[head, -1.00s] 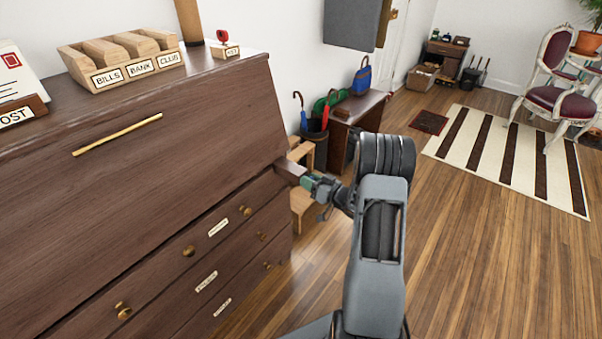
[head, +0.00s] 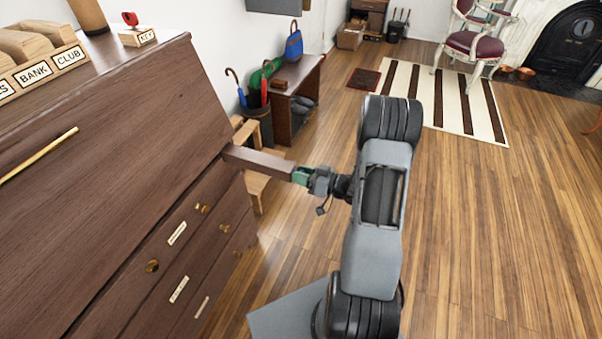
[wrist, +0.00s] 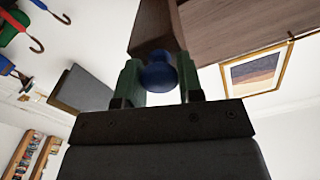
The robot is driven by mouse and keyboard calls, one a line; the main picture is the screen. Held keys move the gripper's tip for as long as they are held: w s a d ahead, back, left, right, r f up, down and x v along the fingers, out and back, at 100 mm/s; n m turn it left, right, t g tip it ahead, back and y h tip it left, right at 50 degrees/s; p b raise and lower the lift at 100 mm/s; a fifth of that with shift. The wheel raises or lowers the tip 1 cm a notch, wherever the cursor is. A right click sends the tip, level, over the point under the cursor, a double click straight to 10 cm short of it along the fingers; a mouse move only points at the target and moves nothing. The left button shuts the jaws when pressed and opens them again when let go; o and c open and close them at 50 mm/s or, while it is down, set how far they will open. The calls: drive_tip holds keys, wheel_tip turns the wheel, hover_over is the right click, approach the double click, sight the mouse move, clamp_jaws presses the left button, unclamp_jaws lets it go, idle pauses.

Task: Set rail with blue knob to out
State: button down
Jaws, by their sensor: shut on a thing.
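The wooden rail (head: 258,160) sticks out from the upper right of the dark wooden desk (head: 115,120), above its drawers. In the wrist view the rail (wrist: 155,28) has a blue knob (wrist: 158,72) at its end, between the two green fingers. My gripper (head: 301,176) is at the rail's outer end, shut on it; it also shows in the wrist view (wrist: 158,85). The knob is hidden behind my gripper in the head view. The desk's sloping front with its gold handle (head: 38,155) is closed.
Several drawers with brass knobs (head: 152,266) lie below the rail. A stand with umbrellas (head: 258,122) and a small wooden bench (head: 252,180) stand behind the rail. A side table (head: 298,80) is farther back. The floor to the right (head: 480,220) is clear.

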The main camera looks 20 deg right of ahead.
drive_tip(key=shift+d, duration=0.1)
drive_tip(key=c, duration=1)
unclamp_jaws()
drive_tip(key=shift+s+d, duration=0.1)
drive_tip(key=shift+s, duration=0.05)
drive_tip(key=shift+c, duration=0.2)
drive_tip(key=v, duration=1.4)
drive_tip(key=shift+p, duration=0.4)
